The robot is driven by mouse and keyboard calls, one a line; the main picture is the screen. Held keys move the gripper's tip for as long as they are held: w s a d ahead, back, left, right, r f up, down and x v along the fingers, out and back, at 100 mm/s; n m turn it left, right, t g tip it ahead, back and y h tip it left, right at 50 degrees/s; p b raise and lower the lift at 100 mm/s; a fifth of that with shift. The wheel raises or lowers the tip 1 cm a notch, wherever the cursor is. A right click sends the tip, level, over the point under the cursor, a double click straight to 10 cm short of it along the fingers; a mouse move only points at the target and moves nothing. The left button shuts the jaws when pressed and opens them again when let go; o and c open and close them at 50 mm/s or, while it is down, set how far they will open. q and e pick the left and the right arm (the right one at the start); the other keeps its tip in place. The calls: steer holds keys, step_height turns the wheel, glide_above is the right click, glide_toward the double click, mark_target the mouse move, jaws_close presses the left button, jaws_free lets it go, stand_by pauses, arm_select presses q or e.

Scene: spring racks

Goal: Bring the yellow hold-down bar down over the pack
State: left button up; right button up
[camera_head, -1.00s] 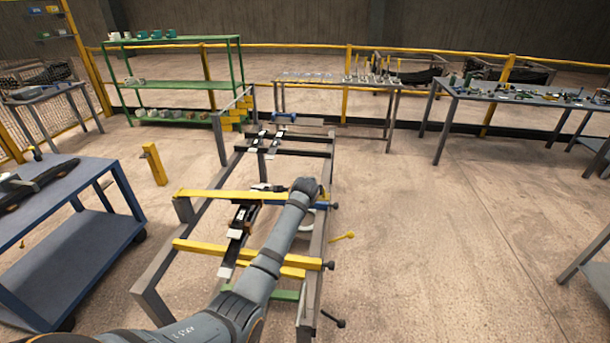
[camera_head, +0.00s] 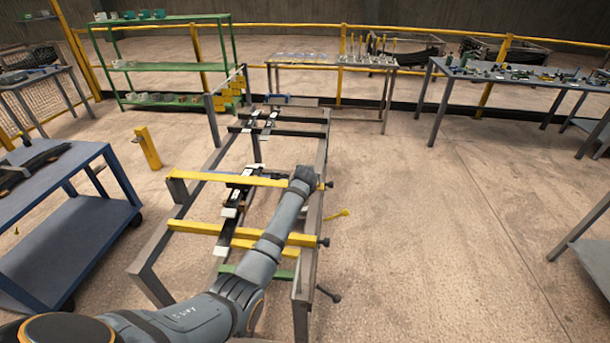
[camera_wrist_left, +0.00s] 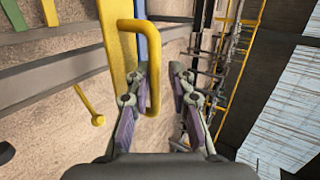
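The yellow hold-down bar (camera_head: 232,179) spans the far part of the grey rack (camera_head: 316,222), raised over the dark spring pack (camera_head: 240,196). In the left wrist view the yellow bar (camera_wrist_left: 116,50) carries a yellow loop handle (camera_wrist_left: 153,72). My left gripper (camera_wrist_left: 157,88) has its fingers apart, with the handle's bar between them; a gap shows to the right finger, and contact with the left one cannot be told. In the head view my left wrist hides the gripper and handle. My right gripper is in neither current view.
More yellow bars (camera_head: 205,227) cross the rack's near part. A blue cart (camera_head: 75,235) stands left, a green shelf (camera_head: 175,58) behind. The floor right of the rack is clear.

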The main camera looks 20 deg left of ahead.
arm_select(q)
steer(key=shift+r, duration=0.15)
steer(key=v, duration=1.1)
steer(key=shift+s+d, duration=0.2)
steer(key=shift+s, duration=0.15)
steer(key=shift+r, duration=0.2)
